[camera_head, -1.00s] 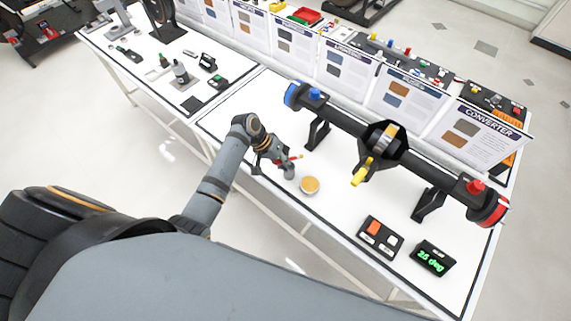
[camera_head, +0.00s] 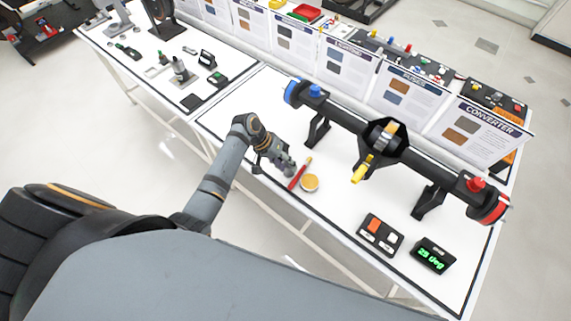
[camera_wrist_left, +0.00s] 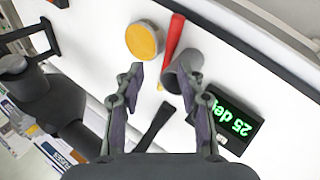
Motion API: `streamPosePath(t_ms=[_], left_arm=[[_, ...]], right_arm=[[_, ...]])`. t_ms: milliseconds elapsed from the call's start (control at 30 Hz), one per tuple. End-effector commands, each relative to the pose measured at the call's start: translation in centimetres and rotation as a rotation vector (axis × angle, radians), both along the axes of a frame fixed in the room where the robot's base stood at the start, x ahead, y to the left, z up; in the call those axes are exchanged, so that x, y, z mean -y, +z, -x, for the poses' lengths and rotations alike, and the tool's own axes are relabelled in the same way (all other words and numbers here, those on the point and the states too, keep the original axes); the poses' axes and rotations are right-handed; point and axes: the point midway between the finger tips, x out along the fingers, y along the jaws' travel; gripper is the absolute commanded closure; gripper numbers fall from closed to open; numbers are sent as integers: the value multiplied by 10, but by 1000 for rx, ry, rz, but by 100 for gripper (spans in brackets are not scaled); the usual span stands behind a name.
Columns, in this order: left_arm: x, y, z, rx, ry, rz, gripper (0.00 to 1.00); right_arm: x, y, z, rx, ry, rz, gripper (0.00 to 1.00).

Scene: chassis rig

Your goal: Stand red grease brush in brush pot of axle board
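The red brush (camera_head: 300,173) shows beside the wax-coloured round tin, slanting in the head view. In the left wrist view the brush (camera_wrist_left: 174,38) lies beyond my fingertips, between the tin and a grey cup-like pot (camera_wrist_left: 185,68). The pot (camera_head: 288,169) stands close to my left gripper (camera_head: 280,164) in the head view. Whether the brush touches or leans on the pot, I cannot tell. In the left wrist view my left gripper (camera_wrist_left: 163,78) has its fingers apart, with no brush clamped between them. The right finger overlaps the pot's edge. My right gripper is not in view.
The round tin (camera_head: 310,184) sits just right of the brush. The black axle (camera_head: 350,127) on stands spans the board behind. A switch box (camera_head: 380,235) and green-lit display (camera_head: 433,257) sit at right front. The white table is clear between tin and switch box.

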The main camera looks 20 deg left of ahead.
Motion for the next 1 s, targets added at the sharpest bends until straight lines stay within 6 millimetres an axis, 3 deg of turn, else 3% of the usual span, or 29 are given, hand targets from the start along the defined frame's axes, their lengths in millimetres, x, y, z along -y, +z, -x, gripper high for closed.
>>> streamPosePath(t_ms=[133, 267, 500, 700, 1000], left_arm=[[0, 4, 0, 1, 0, 0, 62], [-7, 20, 0, 3, 0, -3, 62], [-38, 73, 5, 4, -2, -6, 62], [-55, 105, 8, 3, -1, -2, 62], [-59, 116, 10, -1, 0, 0, 62]], right_arm=[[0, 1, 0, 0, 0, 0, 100], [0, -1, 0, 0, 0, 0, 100], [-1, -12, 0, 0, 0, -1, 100], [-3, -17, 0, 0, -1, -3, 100], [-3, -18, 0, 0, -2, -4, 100]])
